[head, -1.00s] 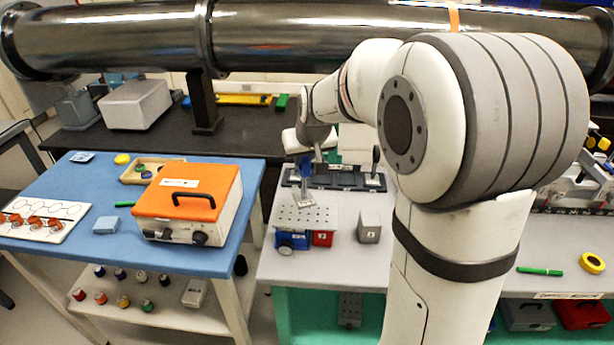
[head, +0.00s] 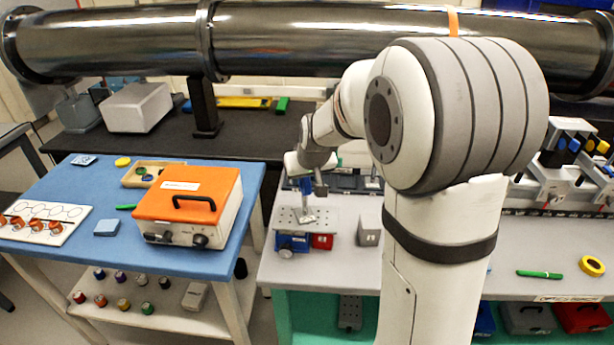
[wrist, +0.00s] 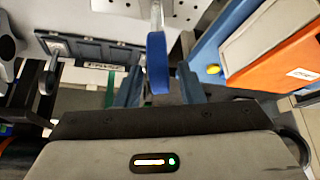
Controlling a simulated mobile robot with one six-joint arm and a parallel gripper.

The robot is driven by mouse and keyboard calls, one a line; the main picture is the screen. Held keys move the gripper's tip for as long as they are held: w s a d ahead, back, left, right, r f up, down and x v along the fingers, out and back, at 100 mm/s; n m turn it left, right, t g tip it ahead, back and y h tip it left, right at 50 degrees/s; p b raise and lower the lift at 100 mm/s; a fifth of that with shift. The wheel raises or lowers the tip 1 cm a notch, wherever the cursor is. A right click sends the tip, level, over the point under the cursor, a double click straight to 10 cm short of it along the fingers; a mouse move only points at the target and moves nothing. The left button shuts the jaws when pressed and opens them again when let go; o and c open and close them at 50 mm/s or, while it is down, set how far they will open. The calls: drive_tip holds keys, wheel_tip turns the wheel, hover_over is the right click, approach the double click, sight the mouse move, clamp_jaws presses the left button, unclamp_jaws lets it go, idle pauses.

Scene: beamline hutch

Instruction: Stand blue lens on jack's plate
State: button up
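The blue lens (wrist: 157,62) is a blue-rimmed disc seen edge-on in the wrist view, with a pale stem running to the perforated plate. In the head view its small grey foot (head: 306,219) appears on the jack's plate (head: 330,216), a grey perforated top over a blue jack body (head: 291,243). My gripper (wrist: 159,75) has one finger on each side of the lens, with a narrow visible gap on both sides, so it looks open around it. In the head view my gripper (head: 306,186) is just above the plate; exact foot contact is too small to tell.
A red block (head: 321,241) and a grey block (head: 369,227) stand right of the jack. A dark rack (wrist: 95,50) lies behind it. The orange-lidded case (head: 188,195) is left, on the blue table (head: 75,235).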

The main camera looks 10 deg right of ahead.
drive_tip(key=shift+o, duration=0.2)
drive_tip(key=shift+r, duration=0.2)
drive_tip(key=a+v, duration=0.1)
drive_tip(key=v, duration=1)
drive_tip(key=s+f+g, duration=0.1)
drive_tip(key=s+f, duration=0.2)
drive_tip(key=s, duration=0.8)
drive_tip(key=s+d+f+m+g, duration=0.1)
drive_tip(key=s+f, duration=0.3)
drive_tip(key=s, duration=0.8)
drive_tip(key=shift+g+h+b, duration=0.3)
drive_tip(key=shift+g+b, duration=0.05)
drive_tip(key=shift+g, duration=0.15)
